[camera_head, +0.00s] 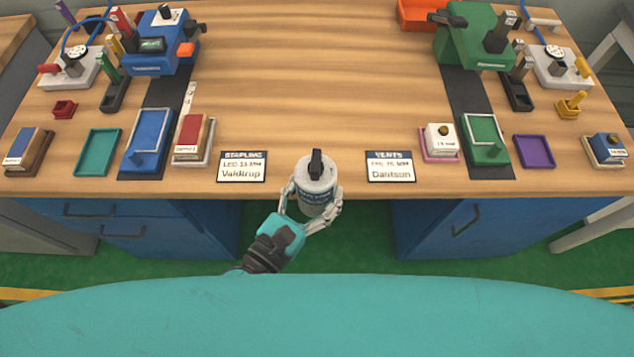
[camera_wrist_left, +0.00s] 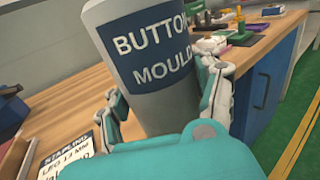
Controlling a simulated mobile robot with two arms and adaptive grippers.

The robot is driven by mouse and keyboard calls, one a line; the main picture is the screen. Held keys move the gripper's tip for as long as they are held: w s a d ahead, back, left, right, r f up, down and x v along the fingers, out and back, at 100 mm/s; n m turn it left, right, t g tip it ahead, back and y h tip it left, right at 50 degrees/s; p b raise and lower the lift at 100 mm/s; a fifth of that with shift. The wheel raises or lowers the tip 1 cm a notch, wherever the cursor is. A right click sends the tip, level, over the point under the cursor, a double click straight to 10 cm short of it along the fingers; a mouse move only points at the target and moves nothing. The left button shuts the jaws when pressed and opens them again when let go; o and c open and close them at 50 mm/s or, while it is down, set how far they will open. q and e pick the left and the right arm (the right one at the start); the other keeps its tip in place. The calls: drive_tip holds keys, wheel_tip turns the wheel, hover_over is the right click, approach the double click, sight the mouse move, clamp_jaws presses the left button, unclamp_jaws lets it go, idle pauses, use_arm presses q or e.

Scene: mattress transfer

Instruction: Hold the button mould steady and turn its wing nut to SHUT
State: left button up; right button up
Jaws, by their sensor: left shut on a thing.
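The button mould (camera_head: 316,174) is a grey cylinder with a dark blue label and a black wing nut (camera_head: 316,162) on top. It is upright at the front edge of the workbench, near the middle. My left gripper (camera_head: 318,200) is shut around its body from the front. In the left wrist view the mould (camera_wrist_left: 155,95) fills the middle, its label reading BUTTON MOULD, with the fingers of my left gripper (camera_wrist_left: 165,100) on both sides. The wing nut is out of that view, and no SHUT mark is readable. My right gripper is in neither view.
On the wooden bench (camera_head: 320,90), a STAPLING card (camera_head: 242,166) lies left of the mould and a VENTS card (camera_head: 390,166) right. A blue machine (camera_head: 160,45) and a green machine (camera_head: 475,40) stand at the back, with trays in front. The bench centre is clear.

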use_arm(q)
drive_tip(key=shift+w+r, duration=0.1)
drive_tip(key=shift+r, duration=0.05)
drive_tip(key=shift+w+p, duration=0.65)
drive_tip(key=shift+w, duration=0.55)
drive_tip(key=w+p, duration=0.2)
drive_tip(key=w, duration=1.1)
drive_tip(key=shift+w+p, duration=0.35)
drive_tip(key=shift+w, duration=0.05)
drive_tip(key=shift+d, duration=0.1)
drive_tip(key=shift+f, duration=0.25)
drive_tip(key=shift+f+b, duration=2.25)
drive_tip(key=shift+b, duration=0.15)
